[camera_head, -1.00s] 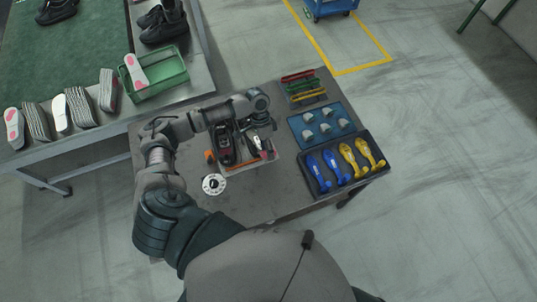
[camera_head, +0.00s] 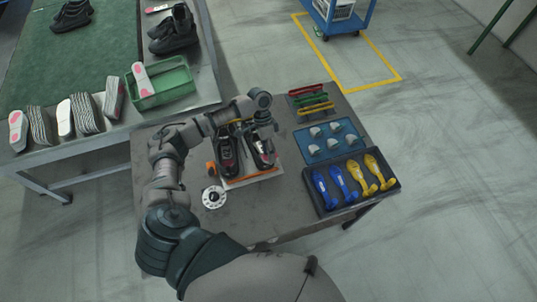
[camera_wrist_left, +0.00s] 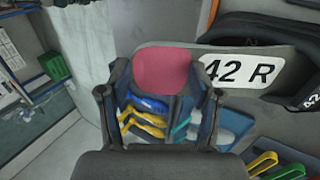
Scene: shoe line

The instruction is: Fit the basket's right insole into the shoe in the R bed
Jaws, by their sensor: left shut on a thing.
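My left gripper (camera_head: 264,130) is above the heel end of the right-hand shoe (camera_head: 261,155). A second dark shoe (camera_head: 227,157) stands to its left on the same light board. In the left wrist view my gripper (camera_wrist_left: 158,105) is shut on a grey insole (camera_wrist_left: 190,55) with a pink heel pad and a white "42 R" label. The insole stretches right beside a black shoe edge (camera_wrist_left: 262,28); how deep it sits is hidden. One pink-marked insole (camera_head: 142,80) is in the green basket (camera_head: 176,97). My right gripper is out of view.
A tray of blue and yellow tools (camera_head: 330,208), a blue tray with grey pieces (camera_head: 312,152) and coloured bars (camera_head: 312,108) fill the table's right side. A white dial (camera_head: 213,197) lies in front of the shoes. More insoles (camera_head: 65,117) line the left table.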

